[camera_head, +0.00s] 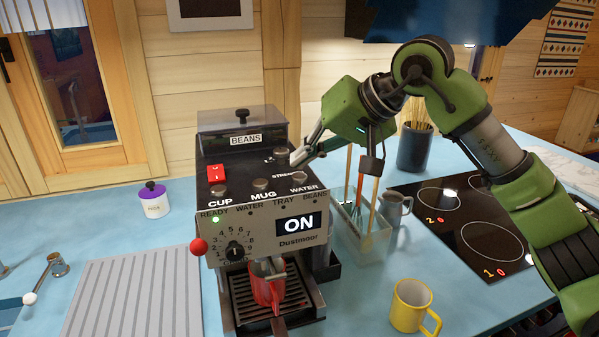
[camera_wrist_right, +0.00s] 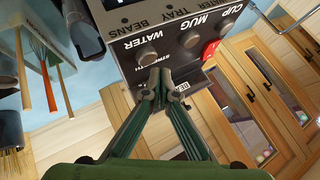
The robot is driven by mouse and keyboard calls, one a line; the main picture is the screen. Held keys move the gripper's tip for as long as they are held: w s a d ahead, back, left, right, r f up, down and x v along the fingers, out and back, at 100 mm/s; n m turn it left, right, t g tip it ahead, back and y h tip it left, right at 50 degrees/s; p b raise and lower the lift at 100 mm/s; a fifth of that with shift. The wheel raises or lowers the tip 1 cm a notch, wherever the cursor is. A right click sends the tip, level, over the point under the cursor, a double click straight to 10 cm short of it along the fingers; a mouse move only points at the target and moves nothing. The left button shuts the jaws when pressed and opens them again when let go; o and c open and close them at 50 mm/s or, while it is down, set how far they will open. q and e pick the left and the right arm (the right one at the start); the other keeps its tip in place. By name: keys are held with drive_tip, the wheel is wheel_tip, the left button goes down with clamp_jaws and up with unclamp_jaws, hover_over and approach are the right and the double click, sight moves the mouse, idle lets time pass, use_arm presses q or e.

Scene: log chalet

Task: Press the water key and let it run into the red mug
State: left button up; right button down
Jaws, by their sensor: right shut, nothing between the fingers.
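In the wrist view the right fingertips (camera_wrist_right: 154,82) overlap the key's near edge. The red mug (camera_head: 267,290) stands on the drip tray under the spout. Its inside is largely hidden, and no water stream shows. My left gripper is not in view.
The display (camera_head: 299,224) reads ON and a green light is lit under READY. A utensil holder (camera_head: 362,232), a grey jug (camera_head: 394,207), a yellow mug (camera_head: 411,305) and a hob (camera_head: 470,225) are to the right. A ridged drainer (camera_head: 135,295) lies left.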

sight(303, 176)
drive_tip(key=shift+r+p, duration=1.9)
drive_tip(key=shift+r, duration=0.6)
drive_tip(key=shift+f, duration=0.1)
